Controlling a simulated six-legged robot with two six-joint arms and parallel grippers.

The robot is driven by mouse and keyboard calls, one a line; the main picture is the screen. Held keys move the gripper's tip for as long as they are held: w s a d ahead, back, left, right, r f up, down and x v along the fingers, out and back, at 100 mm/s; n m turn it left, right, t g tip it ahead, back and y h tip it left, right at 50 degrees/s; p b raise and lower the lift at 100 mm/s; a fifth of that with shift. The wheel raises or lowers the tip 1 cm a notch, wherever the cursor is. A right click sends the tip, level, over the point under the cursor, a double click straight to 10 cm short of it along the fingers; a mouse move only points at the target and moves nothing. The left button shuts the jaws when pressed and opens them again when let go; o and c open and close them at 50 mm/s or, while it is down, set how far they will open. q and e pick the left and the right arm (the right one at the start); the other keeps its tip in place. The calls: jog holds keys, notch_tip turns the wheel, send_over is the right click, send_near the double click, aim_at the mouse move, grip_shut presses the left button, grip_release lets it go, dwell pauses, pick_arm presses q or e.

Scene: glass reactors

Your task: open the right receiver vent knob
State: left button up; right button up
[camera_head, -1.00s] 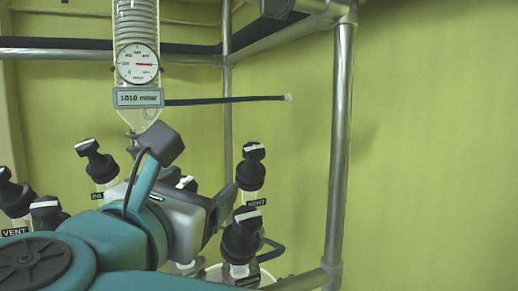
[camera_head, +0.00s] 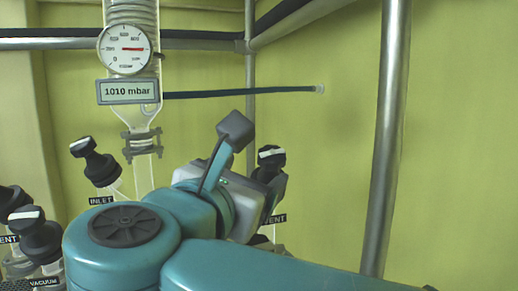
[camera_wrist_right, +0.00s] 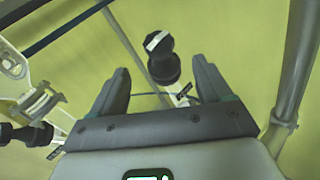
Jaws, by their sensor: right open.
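The right receiver vent knob (camera_head: 271,156) is a black knob with a white bar on top, above a VENT label (camera_head: 275,219). In the head view my right gripper (camera_head: 272,195) is in front of it and hides its lower part. In the right wrist view the knob (camera_wrist_right: 160,56) shows between and slightly beyond the two dark fingers of my open right gripper (camera_wrist_right: 163,78). No contact is visible there, and the exact depth gap cannot be told. My left gripper is not in view.
The inlet knob (camera_head: 95,163) and vacuum knob (camera_head: 38,238) stand to the left. A glass column with a pressure gauge (camera_head: 126,48) and a 1010 mbar display (camera_head: 127,91) rises behind.

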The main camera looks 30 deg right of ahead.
aim_at(274, 156)
jog(key=x, duration=0.1)
jog(key=p+x, duration=0.1)
jog(key=x, duration=0.2)
jog(key=shift+w+a+r, duration=0.1)
jog(key=shift+w+r, duration=0.05)
jog(key=shift+w, duration=0.35)
jog(key=d, duration=0.1)
jog(key=w+d+p, duration=0.1)
jog(key=d, duration=0.1)
jog(key=w+d+p, duration=0.1)
jog(key=shift+d+r, duration=0.1)
jog(key=shift+d, duration=0.3)
jog(key=w+d, duration=0.1)
jog(key=w+p, duration=0.1)
jog(key=shift+w+d+f, duration=0.25)
jog(key=shift+w+d, duration=0.1)
jog(key=shift+w, duration=0.05)
jog(key=shift+s+d, duration=0.3)
jog(key=shift+s, duration=0.1)
jog(key=shift+w+a, duration=0.1)
jog(key=shift+w, duration=0.1)
jog(key=shift+c, duration=0.9)
jog(key=shift+w+a, duration=0.1)
jog(key=shift+w, duration=0.1)
jog(key=c, duration=0.5)
jog(key=shift+s+d, duration=0.15)
jog(key=shift+d, duration=0.05)
jog(key=shift+c, duration=1.4)
jog(key=shift+a, duration=0.1)
